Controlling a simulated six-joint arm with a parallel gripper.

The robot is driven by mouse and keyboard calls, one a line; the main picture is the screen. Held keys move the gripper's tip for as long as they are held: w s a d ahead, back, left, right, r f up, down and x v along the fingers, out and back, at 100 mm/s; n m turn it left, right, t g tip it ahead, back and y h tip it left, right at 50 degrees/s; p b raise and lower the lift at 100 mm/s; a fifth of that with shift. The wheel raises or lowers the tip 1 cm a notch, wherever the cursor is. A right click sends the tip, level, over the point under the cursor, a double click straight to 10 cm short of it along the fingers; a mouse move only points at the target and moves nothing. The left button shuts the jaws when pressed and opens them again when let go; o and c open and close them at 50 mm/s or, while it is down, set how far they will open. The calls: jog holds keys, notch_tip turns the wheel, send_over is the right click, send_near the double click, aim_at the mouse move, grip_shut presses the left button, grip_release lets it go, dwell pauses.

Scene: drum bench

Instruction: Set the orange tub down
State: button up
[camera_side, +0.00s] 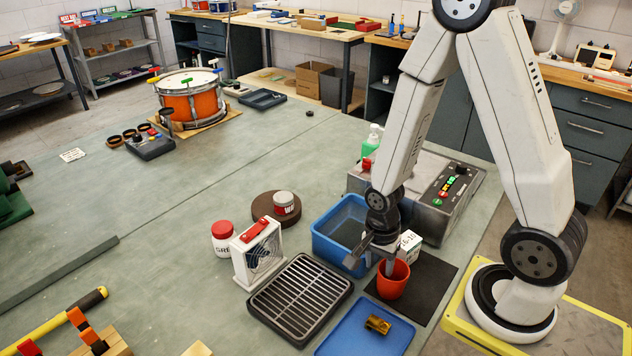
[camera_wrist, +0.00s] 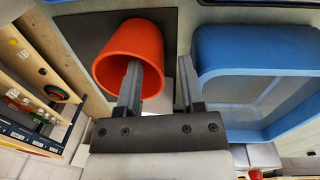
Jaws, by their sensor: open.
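The orange tub (camera_side: 393,281) appears upright on a dark square mat (camera_side: 431,277) in the side view. In the wrist view, the tub (camera_wrist: 113,62) shows at the upper left with its mouth facing the camera. My gripper (camera_side: 377,258) is at the tub's rim, and its jaws are open. In the wrist view, one finger of my gripper (camera_wrist: 160,82) reaches into the tub's mouth and the other is outside its wall, with a gap. The tub's base is hidden in the wrist view.
A blue bin (camera_side: 338,263) stands beside the mat, behind my gripper. A small white box (camera_side: 409,244) is close behind the tub. A blue tray (camera_side: 352,335) with a small yellowish item (camera_side: 378,324) lies in front, and a black grate (camera_side: 300,297) lies to the left.

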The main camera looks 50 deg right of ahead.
jog(key=shift+s+f, duration=0.1)
jog(key=shift+f, duration=1.3)
jog(key=shift+c, duration=0.2)
grip_shut()
